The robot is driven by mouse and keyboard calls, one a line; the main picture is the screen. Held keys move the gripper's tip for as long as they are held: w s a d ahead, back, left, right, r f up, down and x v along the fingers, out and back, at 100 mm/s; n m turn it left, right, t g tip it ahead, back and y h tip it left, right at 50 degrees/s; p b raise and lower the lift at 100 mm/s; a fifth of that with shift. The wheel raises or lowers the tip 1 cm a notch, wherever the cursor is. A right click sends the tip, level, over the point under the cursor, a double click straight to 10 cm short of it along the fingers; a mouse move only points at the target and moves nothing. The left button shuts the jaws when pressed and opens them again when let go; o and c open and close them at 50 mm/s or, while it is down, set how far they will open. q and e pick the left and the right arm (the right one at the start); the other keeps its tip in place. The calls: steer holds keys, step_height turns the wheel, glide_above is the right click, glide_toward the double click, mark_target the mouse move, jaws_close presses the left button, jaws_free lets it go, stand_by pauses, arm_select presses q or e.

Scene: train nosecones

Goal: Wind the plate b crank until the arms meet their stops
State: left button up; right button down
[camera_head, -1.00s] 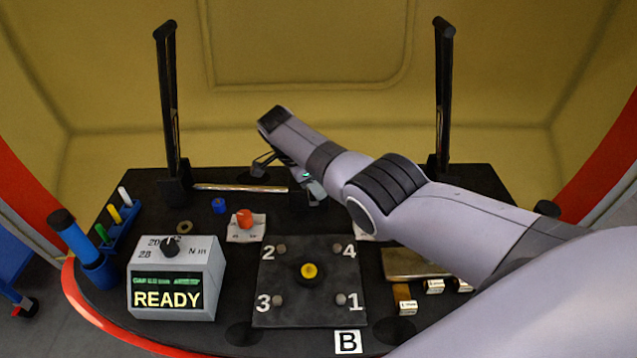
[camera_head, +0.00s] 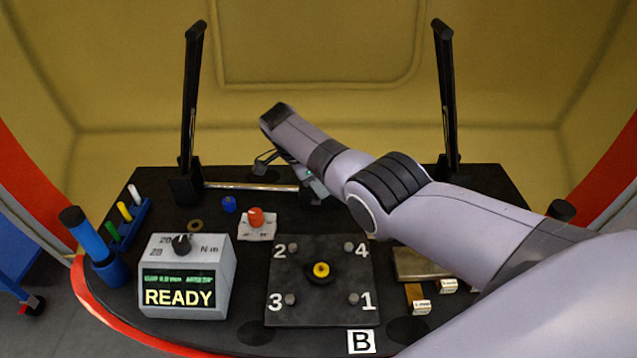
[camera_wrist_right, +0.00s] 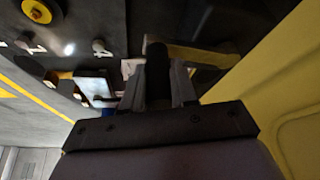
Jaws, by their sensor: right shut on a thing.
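Two black arms stand at the back of the dark table, the left arm (camera_head: 192,95) and the right arm (camera_head: 445,95). Both lean slightly inward at the top. A silvery rod (camera_head: 250,187) runs between their bases. My right gripper (camera_head: 314,188) is at the rod's right part, mostly hidden by its own wrist. In the right wrist view it is shut on a dark upright handle (camera_wrist_right: 157,62), seemingly the crank's. The square plate (camera_head: 320,310) numbered 1 to 4 has a yellow centre, with label B (camera_head: 361,342) in front. My left gripper is out of view.
A grey box reading READY (camera_head: 180,298) stands at the left, with a red knob (camera_head: 256,217) on a small plate behind it. A blue cylinder (camera_head: 86,235) and coloured pegs stand at the far left. My right arm covers the table's right side.

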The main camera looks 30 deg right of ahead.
steer(key=shift+w+a+r, duration=0.15)
steer(key=shift+w+a, duration=0.15)
steer(key=shift+a, duration=0.3)
steer(key=c, duration=1.2)
jaws_free()
steer(key=shift+o, duration=1.4)
steer(key=shift+w+a, duration=0.15)
steer(key=shift+r, duration=0.15)
steer(key=p+v, duration=0.1)
steer(key=v, duration=0.5)
steer(key=shift+r, duration=0.35)
steer(key=shift+a, duration=0.1)
